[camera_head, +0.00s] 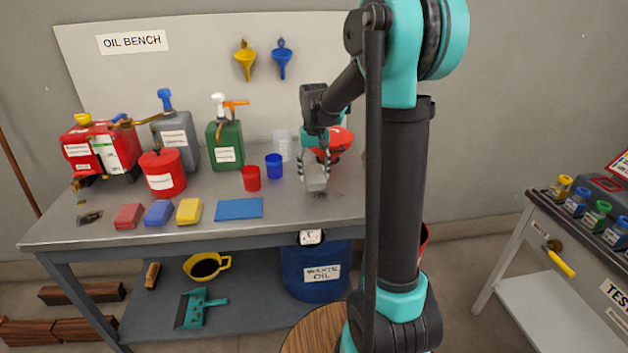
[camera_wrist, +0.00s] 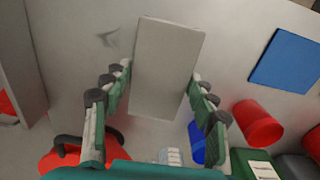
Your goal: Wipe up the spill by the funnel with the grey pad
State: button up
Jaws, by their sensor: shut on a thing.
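My gripper (camera_head: 314,172) is shut on the grey pad (camera_head: 317,184), over the right part of the bench top. In the wrist view the pad (camera_wrist: 167,68) lies between the fingers of my gripper (camera_wrist: 157,98) and reaches out past their tips. A faint dark spill (camera_head: 320,196) shows on the bench at the pad's lower edge. In the wrist view the spill (camera_wrist: 107,39) is left of the pad. The red funnel (camera_head: 336,143) is just behind my gripper, partly hidden by it. Whether the pad touches the bench I cannot tell.
A blue cup (camera_head: 274,166), a red cup (camera_head: 251,179) and a clear beaker (camera_head: 282,145) stand left of my gripper. A blue mat (camera_head: 239,209) and red, blue and yellow pads lie at the front. Another dark stain (camera_head: 89,217) is at far left.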

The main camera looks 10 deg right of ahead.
jog(key=shift+r, duration=0.95)
